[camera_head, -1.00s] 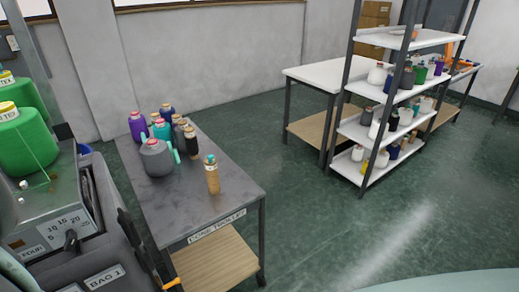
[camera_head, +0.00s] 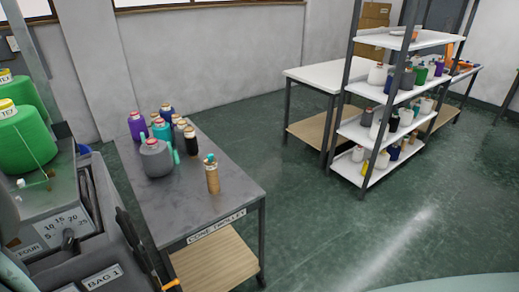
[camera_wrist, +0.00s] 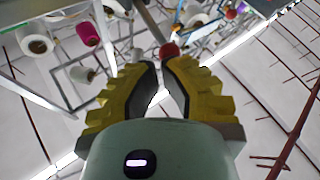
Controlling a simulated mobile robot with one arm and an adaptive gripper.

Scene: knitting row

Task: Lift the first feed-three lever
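In the wrist view my gripper (camera_wrist: 158,62) points up among rods and frames. Its two yellow fingers with dark pads stand a small gap apart, and no object shows between them. A red ball knob (camera_wrist: 169,50) on a grey rod is just beyond the fingertips, nearer the right one; whether they touch I cannot tell. A second red knob (camera_wrist: 231,14) is further off to the upper right. No label shows which lever is feed three.
Green yarn cones (camera_head: 22,140) stand on the machine at left. White shelves (camera_head: 345,130) stand at the right, with open green floor between. White and magenta cones (camera_wrist: 87,34) show in the wrist view.

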